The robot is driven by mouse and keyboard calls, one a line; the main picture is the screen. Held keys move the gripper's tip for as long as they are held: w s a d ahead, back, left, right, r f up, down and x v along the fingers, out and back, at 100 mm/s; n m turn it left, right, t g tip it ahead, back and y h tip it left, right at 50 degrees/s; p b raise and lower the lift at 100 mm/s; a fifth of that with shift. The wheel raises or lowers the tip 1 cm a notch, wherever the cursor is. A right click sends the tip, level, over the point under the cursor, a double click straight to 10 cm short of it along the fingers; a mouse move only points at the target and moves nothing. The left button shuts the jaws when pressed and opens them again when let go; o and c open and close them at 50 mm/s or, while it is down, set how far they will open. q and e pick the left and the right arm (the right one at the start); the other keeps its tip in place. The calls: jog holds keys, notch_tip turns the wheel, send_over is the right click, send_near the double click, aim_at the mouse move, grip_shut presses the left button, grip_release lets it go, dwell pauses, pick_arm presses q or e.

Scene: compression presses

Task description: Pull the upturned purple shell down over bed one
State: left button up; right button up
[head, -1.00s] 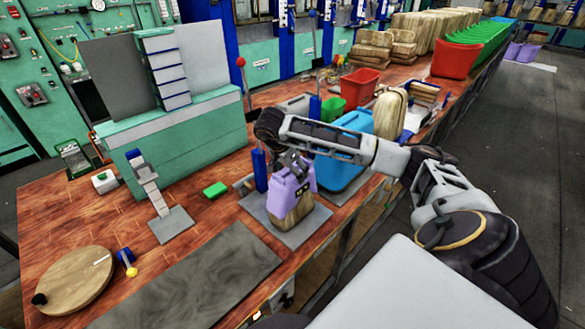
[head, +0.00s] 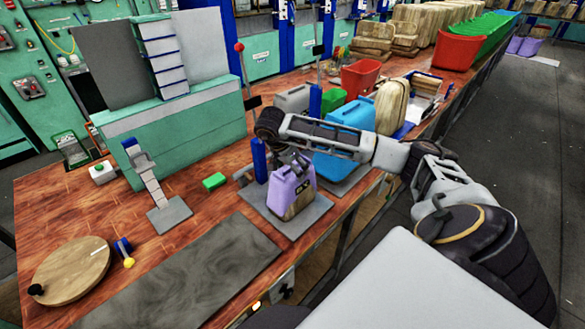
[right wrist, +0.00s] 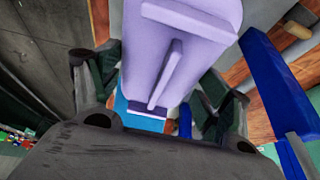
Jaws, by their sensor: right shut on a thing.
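The purple shell (head: 280,190) sits over a tan, wood-grained block (head: 299,205) on a grey base plate (head: 309,222) near the table's front edge. Tan still shows low on the shell's right part. My right gripper (head: 293,164) is at the shell's top, with its fingertips partly hidden. In the right wrist view, the shell (right wrist: 180,45) with its raised ridges lies between the two dark fingers (right wrist: 152,95), which are shut on it. My left gripper is not in view.
A blue post (head: 260,160) stands close left of the shell; it also shows in the right wrist view (right wrist: 270,85). A blue case (head: 345,140) stands behind. A green block (head: 214,181) lies to the left. A dark grey mat (head: 190,275) lies in front left.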

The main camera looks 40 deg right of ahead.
jog(key=shift+f+b, duration=0.4)
jog(key=shift+f, duration=0.2)
dwell(0.8)
jog(key=o, duration=1.5)
jog(key=shift+v, duration=5.6)
jog(key=shift+r, duration=0.35)
jog(key=shift+a, duration=0.1)
